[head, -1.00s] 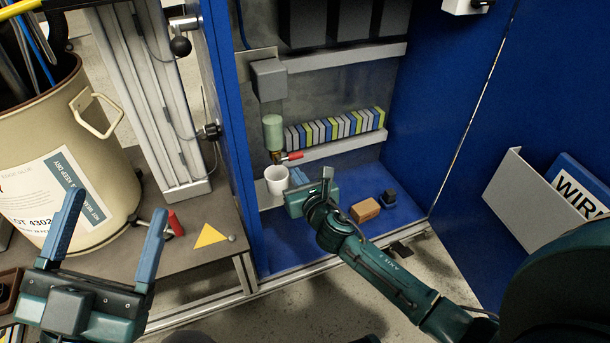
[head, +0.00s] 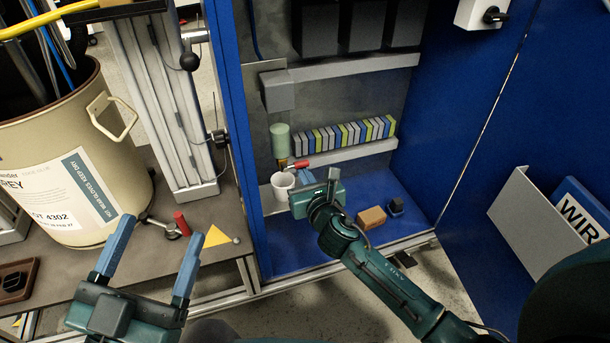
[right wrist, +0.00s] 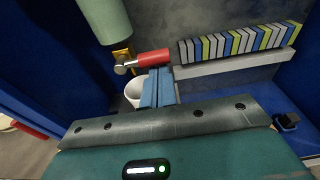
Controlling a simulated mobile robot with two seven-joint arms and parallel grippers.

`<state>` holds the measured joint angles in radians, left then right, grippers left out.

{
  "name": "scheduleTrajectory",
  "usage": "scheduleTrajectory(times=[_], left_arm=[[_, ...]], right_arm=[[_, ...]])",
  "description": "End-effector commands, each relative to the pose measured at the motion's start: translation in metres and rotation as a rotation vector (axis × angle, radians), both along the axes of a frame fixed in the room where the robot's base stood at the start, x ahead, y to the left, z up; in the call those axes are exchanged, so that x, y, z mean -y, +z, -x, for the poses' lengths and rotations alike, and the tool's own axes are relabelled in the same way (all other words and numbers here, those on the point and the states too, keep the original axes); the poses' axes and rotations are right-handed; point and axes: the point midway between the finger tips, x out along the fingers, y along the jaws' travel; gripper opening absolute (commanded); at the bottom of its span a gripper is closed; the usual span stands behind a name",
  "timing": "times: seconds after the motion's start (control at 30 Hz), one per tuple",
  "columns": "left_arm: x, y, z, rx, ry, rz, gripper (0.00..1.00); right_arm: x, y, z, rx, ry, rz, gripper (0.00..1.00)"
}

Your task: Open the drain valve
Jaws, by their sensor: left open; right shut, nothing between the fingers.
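A white cup (head: 283,186) stands below the valve. My left gripper (head: 158,246) is open and empty over the bench's front.
A row of coloured terminal blocks (head: 345,135) lies right of the valve. A brown block (head: 371,216) and a dark block (head: 396,206) sit on the blue cabinet floor. A beige drum (head: 60,160) and another red-handled fitting (head: 181,222) are on the left bench.

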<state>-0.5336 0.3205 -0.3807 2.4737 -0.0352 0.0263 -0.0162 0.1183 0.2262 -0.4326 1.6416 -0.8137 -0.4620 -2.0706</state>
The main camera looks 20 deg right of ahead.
Motion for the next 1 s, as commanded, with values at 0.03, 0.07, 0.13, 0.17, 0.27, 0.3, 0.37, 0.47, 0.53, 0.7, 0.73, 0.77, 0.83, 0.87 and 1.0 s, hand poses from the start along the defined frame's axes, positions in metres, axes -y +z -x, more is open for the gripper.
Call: scheduleTrajectory(times=[0.03, 0.07, 0.13, 0.17, 0.27, 0.3, 0.37, 0.47, 0.53, 0.7, 0.73, 0.77, 0.83, 0.87, 1.0], left_arm=[[0.0, 0.003, 0.0, -0.005, 0.0, 0.001, 0.72], [0.0, 0.003, 0.0, -0.009, -0.001, 0.001, 0.72], [0.0, 0.001, 0.001, -0.032, -0.001, 0.002, 0.72], [0.001, -0.002, 0.003, -0.046, -0.001, 0.004, 0.72], [0.001, -0.011, 0.006, -0.086, 0.0, 0.005, 0.72], [0.002, -0.013, 0.006, -0.098, 0.0, 0.007, 0.72], [0.003, -0.015, 0.006, -0.109, 0.001, 0.008, 0.72], [0.003, -0.016, 0.006, -0.117, 0.005, 0.007, 0.72], [0.003, -0.015, 0.006, -0.119, 0.008, 0.004, 0.72], [0.002, -0.013, 0.007, -0.115, 0.014, -0.007, 0.72], [0.001, -0.012, 0.007, -0.112, 0.017, -0.009, 0.72], [0.001, -0.011, 0.007, -0.109, 0.019, -0.013, 0.72], [-0.001, -0.008, 0.006, -0.101, 0.025, -0.022, 0.72], [-0.001, -0.007, 0.006, -0.099, 0.026, -0.026, 0.72], [-0.002, -0.004, 0.005, -0.101, 0.038, -0.059, 0.72]], right_arm=[[0.0, 0.002, 0.0, 0.0, -0.001, 0.01, 0.0], [0.001, 0.003, 0.0, 0.001, 0.0, 0.018, 0.0], [0.001, 0.004, 0.0, 0.001, 0.0, 0.035, 0.0], [0.001, 0.004, 0.0, 0.001, 0.0, 0.041, 0.0], [0.001, 0.004, 0.0, 0.002, -0.001, 0.053, 0.0], [0.001, 0.004, 0.0, 0.002, -0.001, 0.059, 0.0], [0.002, 0.004, 0.0, 0.002, -0.001, 0.068, 0.0], [0.002, 0.005, 0.0, 0.003, 0.0, 0.085, 0.0], [0.002, 0.006, 0.0, 0.003, 0.0, 0.097, 0.0], [0.003, 0.008, -0.001, 0.006, -0.001, 0.13, 0.0], [0.003, 0.008, -0.001, 0.006, -0.001, 0.136, 0.0], [0.003, 0.009, -0.001, 0.007, 0.0, 0.143, 0.0], [0.003, 0.01, -0.001, 0.007, 0.0, 0.163, 0.0], [0.003, 0.011, -0.001, 0.007, 0.0, 0.175, 0.0], [0.004, 0.017, -0.001, 0.009, 0.0, 0.245, 0.0]])
